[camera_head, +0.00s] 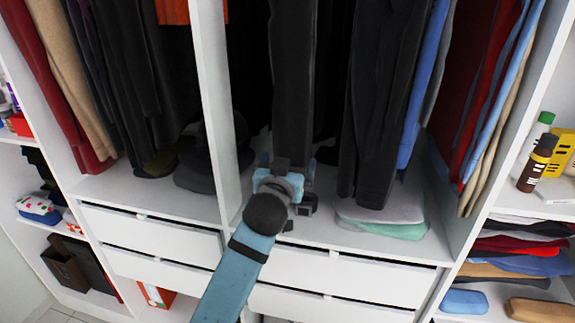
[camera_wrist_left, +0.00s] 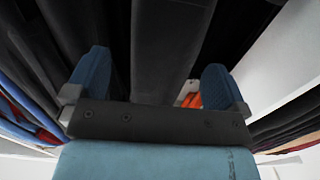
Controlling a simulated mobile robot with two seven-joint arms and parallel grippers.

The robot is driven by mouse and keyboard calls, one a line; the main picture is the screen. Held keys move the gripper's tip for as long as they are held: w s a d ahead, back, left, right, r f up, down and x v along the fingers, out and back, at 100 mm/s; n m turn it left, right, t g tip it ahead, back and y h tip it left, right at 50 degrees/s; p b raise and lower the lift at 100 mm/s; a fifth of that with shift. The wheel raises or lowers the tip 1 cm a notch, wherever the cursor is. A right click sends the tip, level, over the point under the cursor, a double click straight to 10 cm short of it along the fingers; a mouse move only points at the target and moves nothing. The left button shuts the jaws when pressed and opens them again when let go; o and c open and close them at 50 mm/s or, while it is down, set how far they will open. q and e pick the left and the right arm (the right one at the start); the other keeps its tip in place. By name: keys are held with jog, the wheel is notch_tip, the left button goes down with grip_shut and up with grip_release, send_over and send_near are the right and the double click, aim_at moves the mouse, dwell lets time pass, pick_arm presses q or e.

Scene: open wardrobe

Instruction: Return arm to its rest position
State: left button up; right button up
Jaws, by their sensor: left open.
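My left arm reaches up from the bottom middle of the head view into the wardrobe's centre bay. My left gripper (camera_head: 287,168) is at the lower end of a dark hanging garment (camera_head: 293,80), above the bay floor. In the left wrist view, the two blue fingers of the gripper (camera_wrist_left: 155,85) are spread wide apart. A dark garment (camera_wrist_left: 172,45) hangs beyond and between them, and I cannot tell whether they touch it. My right gripper is not in view.
White upright panels (camera_head: 215,90) flank the bay, with drawers (camera_head: 345,277) below. Folded clothes (camera_head: 385,228) lie on the bay floor to the right. Hanging clothes (camera_head: 495,90) and bottles (camera_head: 536,165) are farther right. A dark hat-like item (camera_head: 195,165) lies in the left bay.

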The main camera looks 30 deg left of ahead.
pick_arm(q)
jog(key=shift+s, duration=0.2)
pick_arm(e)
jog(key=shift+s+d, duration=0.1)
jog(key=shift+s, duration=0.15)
pick_arm(q)
jog(key=shift+w+f, duration=0.1)
jog(key=shift+w, duration=0.1)
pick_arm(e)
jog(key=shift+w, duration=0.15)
pick_arm(q)
jog(key=shift+s+f, duration=0.15)
jog(key=shift+f, duration=0.1)
jog(key=s+d+f+m+g+h, duration=0.2)
jog(key=s+f, duration=0.4)
jog(key=f, duration=0.6)
jog(key=s+d+f+m+g+h, duration=0.25)
jog(key=s+f, duration=0.25)
jog(key=f, duration=0.7)
jog(key=s+d+f+g+h, duration=0.2)
jog(key=s+f, duration=1.2)
jog(key=s, duration=0.3)
jog(key=shift+s+m, duration=0.3)
jog(key=shift+m, duration=0.05)
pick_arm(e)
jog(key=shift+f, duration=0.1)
